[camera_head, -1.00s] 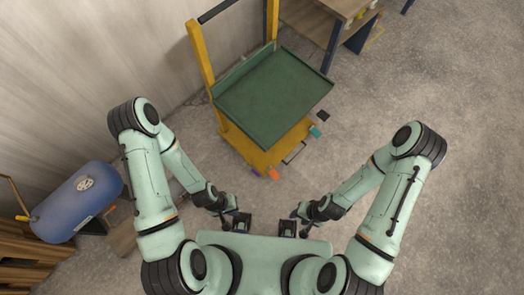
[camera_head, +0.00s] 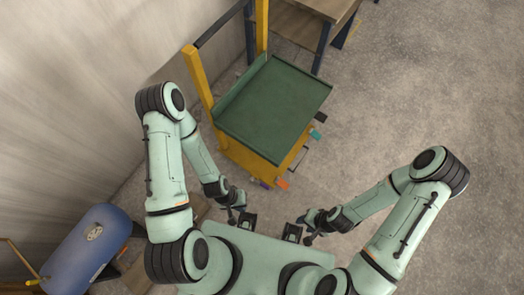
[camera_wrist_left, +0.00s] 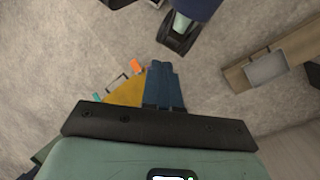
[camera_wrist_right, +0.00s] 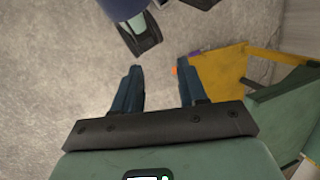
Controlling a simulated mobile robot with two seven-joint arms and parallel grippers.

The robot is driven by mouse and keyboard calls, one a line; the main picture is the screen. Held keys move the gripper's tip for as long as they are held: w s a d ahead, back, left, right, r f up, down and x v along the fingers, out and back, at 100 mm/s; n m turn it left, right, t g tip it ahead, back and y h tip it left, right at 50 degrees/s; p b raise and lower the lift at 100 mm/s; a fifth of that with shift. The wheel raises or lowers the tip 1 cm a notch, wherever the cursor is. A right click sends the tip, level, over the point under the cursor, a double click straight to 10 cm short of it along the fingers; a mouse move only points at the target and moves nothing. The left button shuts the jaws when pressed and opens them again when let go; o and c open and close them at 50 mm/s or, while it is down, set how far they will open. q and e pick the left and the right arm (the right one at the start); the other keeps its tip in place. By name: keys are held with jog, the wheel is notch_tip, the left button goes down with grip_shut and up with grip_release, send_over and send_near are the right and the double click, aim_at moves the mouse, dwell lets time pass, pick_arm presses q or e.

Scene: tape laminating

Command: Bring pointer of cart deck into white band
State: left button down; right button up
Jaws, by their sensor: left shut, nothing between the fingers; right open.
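The cart has a green deck (camera_head: 275,105) with a raised rim and a yellow frame (camera_head: 199,77). It stands ahead of me, above both grippers in the head view. Its yellow base also shows in the left wrist view (camera_wrist_left: 124,93) and the right wrist view (camera_wrist_right: 222,72). I cannot make out the pointer or the white band. My left gripper (camera_head: 240,203) is near the cart's lower front corner, apart from it; its blue fingers (camera_wrist_left: 164,72) are shut and empty. My right gripper (camera_head: 309,238) is lower right of the cart; its fingers (camera_wrist_right: 160,75) are open and empty.
Small coloured pieces, one orange (camera_head: 282,184) and one teal (camera_head: 315,134), lie along the cart's front side. A blue tank (camera_head: 88,252) stands at lower left. A wooden table (camera_head: 298,22) is behind the cart. A wall is left; the floor at right is clear.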

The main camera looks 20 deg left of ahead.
jog(key=shift+d, duration=0.1)
pick_arm(q)
jog(key=w+a+f+n+b, duration=0.1)
jog(key=w+f+n+b, duration=0.1)
jog(key=f+n+b, duration=0.4)
jog(key=w+a+f+n+b, duration=0.2)
jog(key=w+f+n+b, duration=0.15)
jog(key=f+n, duration=0.4)
jog(key=w+f+n+t+h+b, duration=0.1)
jog(key=w+f+n+b, duration=0.8)
jog(key=w+f+n, duration=0.3)
jog(key=d+f+n, duration=0.1)
jog(key=f+n, duration=0.1)
jog(key=n, duration=0.1)
jog(key=shift+w+t, duration=0.3)
jog(key=shift+t, duration=0.1)
pick_arm(e)
jog(key=w+d+f+t, duration=0.1)
jog(key=w+f, duration=0.3)
jog(key=f, duration=0.5)
jog(key=w+d+f+t+h, duration=0.1)
jog(key=w+d+f+t, duration=0.1)
jog(key=f, duration=0.8)
jog(key=shift+w+d+m, duration=0.4)
jog(key=shift+w, duration=0.5)
